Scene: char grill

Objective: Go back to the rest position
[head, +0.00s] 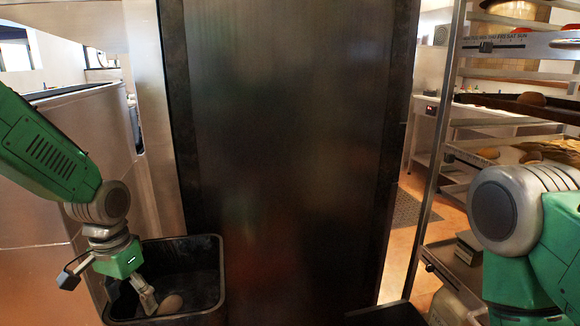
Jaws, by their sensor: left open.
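My left gripper (108,288) points down at the near rim and left side of a black bin (222,285) in the head view. Its fingers are spread apart and hold nothing that I can see.
A tall dark panel (290,150) stands straight ahead. A metal rack (455,110) with trays and food stands at the right, behind my right arm. A steel cabinet (80,140) is at the left. Another dark edge (385,315) shows at the bottom.

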